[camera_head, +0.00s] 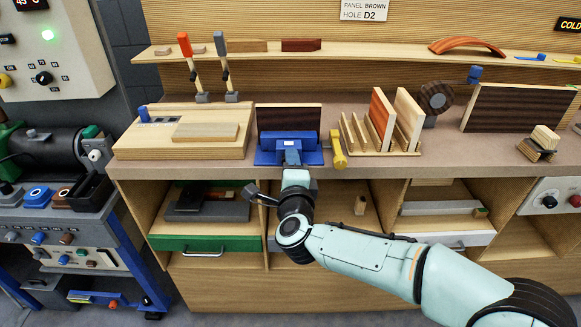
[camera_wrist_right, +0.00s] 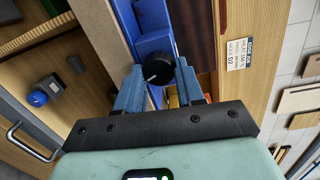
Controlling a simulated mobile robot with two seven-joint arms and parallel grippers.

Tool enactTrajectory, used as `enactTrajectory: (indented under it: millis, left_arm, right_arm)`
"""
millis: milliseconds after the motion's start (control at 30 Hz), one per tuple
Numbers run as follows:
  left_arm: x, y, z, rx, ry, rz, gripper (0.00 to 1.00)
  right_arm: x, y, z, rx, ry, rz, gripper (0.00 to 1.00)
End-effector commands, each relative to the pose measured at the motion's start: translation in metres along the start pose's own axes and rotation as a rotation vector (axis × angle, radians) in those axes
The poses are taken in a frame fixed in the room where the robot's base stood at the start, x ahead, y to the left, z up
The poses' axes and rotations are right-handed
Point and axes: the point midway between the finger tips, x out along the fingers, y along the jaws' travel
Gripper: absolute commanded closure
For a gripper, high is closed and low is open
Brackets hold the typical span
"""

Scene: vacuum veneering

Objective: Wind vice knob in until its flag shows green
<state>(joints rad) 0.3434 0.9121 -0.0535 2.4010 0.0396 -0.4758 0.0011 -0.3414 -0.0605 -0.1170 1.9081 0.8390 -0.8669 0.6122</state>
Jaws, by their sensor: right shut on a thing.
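The blue vice (camera_head: 268,156) sits at the front edge of the bench, with a dark brown panel (camera_head: 290,118) standing upright in it. My right gripper (camera_head: 292,158) reaches the front of the vice from below. In the right wrist view the vice knob (camera_wrist_right: 158,71) is black and round with a white mark. It lies between the two blue-grey fingers of my right gripper (camera_wrist_right: 160,78), which is shut on it. The knob is hidden behind the gripper in the head view. I cannot make out the flag or its colour. My left gripper is out of view.
A yellow tool (camera_head: 338,150) stands close to the right of the vice, beside a wooden rack (camera_head: 360,146) with upright panels. A pale wooden board (camera_head: 160,148) lies to the left. Open shelves and a green drawer (camera_head: 208,243) are below the bench top.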

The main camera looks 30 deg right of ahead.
Motion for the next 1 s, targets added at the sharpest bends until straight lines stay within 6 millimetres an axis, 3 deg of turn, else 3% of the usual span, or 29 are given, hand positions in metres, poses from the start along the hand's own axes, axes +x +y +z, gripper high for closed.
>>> enactTrajectory:
  millis: [267,300,367,400,767,1000]
  left_arm:
    - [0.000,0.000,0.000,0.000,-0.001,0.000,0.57]
    - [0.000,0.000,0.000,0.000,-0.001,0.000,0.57]
    - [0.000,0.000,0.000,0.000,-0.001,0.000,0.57]
    - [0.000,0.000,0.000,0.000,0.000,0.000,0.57]
    - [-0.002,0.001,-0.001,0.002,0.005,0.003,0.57]
    - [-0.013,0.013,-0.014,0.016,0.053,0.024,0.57]
  right_arm:
    - [0.000,0.001,0.001,0.000,-0.002,0.002,0.93]
    - [0.000,0.001,0.001,0.000,-0.002,0.002,0.59]
    - [0.000,0.001,0.001,0.000,-0.002,0.002,0.40]
    - [0.000,0.001,0.001,0.000,-0.002,0.002,0.37]
    - [-0.006,-0.001,0.001,0.000,-0.001,0.000,0.37]
    - [-0.050,-0.002,0.001,0.001,-0.004,0.001,0.37]
